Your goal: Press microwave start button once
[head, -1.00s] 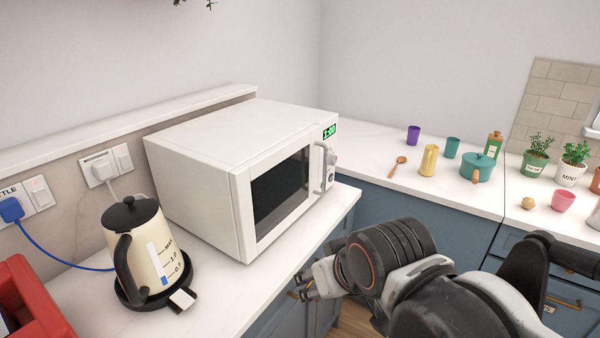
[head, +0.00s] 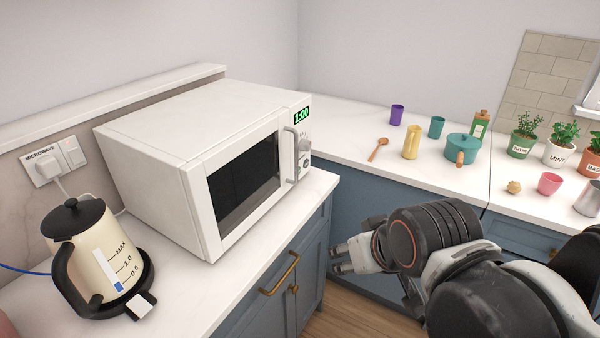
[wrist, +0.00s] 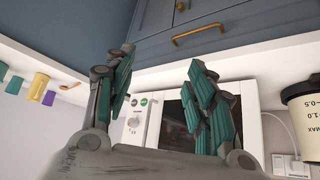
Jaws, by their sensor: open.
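The white microwave (head: 150,140) stands on the counter with its door shut and a green display (head: 301,115) reading 1:00. Its control panel (head: 304,148) is right of the door handle (head: 291,155), at a slant, so buttons are hard to tell in the head view. In the wrist view, the panel shows upside down with a small green button (wrist: 144,102), a dark one beside it and a dial (wrist: 131,125). My gripper (head: 337,260) is open and empty, in front of the counter, lower than the panel and apart from it. Its fingers also show in the wrist view (wrist: 160,66).
A cream kettle (head: 88,255) stands left of the microwave. A socket labelled microwave (head: 45,165) is on the wall. The right counter holds cups, a wooden spoon (head: 378,149), a teal pot (head: 461,149) and potted herbs. Drawer handles (head: 280,274) stick out below the counter.

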